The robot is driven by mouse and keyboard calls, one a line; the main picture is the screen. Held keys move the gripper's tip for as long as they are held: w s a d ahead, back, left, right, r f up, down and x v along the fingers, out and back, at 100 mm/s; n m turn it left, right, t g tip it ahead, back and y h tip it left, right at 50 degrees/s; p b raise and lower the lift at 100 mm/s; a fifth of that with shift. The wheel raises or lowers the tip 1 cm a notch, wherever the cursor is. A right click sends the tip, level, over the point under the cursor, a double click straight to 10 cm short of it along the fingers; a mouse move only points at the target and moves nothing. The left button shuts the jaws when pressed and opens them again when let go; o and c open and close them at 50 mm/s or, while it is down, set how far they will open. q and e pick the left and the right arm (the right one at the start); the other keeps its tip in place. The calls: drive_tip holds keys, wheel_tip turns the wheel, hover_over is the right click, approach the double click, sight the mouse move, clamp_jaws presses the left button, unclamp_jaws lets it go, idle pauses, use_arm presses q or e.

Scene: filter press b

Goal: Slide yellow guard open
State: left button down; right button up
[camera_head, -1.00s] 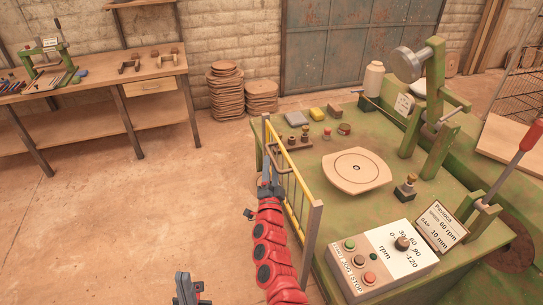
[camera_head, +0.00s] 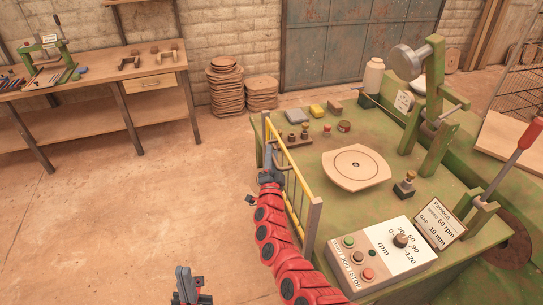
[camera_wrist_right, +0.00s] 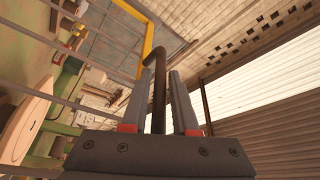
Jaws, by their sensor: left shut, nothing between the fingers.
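The yellow guard (camera_head: 292,158) is a barred panel with a yellow top rail along the left edge of the green press table. Its near post (camera_head: 314,220) is pale. My right gripper (camera_head: 268,170) is at the guard's left side, near its far end. In the right wrist view, a dark upright handle (camera_wrist_right: 158,70) below the yellow rail (camera_wrist_right: 147,45) lies between my right fingers (camera_wrist_right: 160,90); whether they press on it is unclear. My left gripper (camera_head: 187,284) is shut and empty, low over the floor, away from the guard.
The green table (camera_head: 345,215) carries a pale round plate (camera_head: 357,168), a control box (camera_head: 380,255) and several small items. A wooden bench (camera_head: 100,80) and stacked discs (camera_head: 226,88) stand at the back. The floor left of the guard is clear.

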clamp_jaws()
idle(1.1)
